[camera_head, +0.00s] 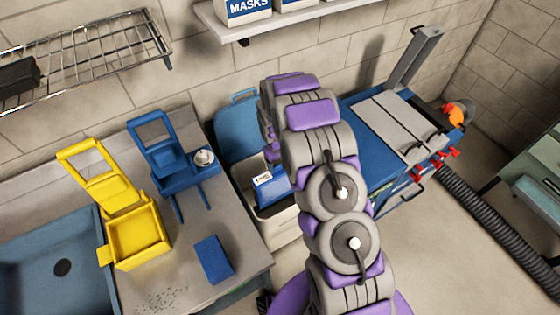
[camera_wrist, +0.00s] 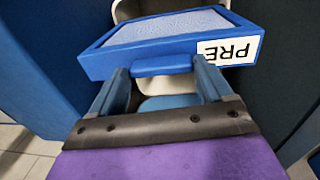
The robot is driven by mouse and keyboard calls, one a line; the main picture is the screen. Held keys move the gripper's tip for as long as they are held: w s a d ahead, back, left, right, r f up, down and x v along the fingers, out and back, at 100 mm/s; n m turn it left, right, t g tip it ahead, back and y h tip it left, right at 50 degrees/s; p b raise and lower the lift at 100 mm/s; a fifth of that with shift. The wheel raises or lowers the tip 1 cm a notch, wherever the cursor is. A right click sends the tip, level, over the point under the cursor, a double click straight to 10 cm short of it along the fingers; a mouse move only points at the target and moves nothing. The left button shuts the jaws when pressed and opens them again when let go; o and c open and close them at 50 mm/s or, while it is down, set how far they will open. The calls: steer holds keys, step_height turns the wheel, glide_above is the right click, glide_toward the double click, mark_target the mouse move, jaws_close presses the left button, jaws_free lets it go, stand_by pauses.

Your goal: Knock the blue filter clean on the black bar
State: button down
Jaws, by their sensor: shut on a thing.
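The blue filter (camera_head: 272,194) shows in the head view, partly behind my arm, at the opening of a pale bin (camera_head: 284,232). In the wrist view the filter (camera_wrist: 103,67) is a blue frame with a pale mesh face and a white label reading PRE, upside down. My gripper (camera_wrist: 164,80) is shut on the tab at the filter's near edge, one finger on each side. The fingers are hidden behind my arm in the head view.
A blue lid (camera_head: 238,128) stands open behind the bin. On the grey counter (camera_head: 185,285) are a yellow tray stand (camera_head: 138,238), a blue stand (camera_head: 178,172), a metal cup (camera_head: 204,158) and a blue block (camera_head: 214,258). A blue cabinet (camera_head: 372,160) with red clamps stands right of my arm.

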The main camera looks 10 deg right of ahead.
steer(key=shift+f, duration=0.9)
steer(key=shift+r+p, duration=0.3)
steer(key=shift+r, duration=1)
steer(key=shift+r+p, duration=0.9)
steer(key=shift+r, duration=2.1)
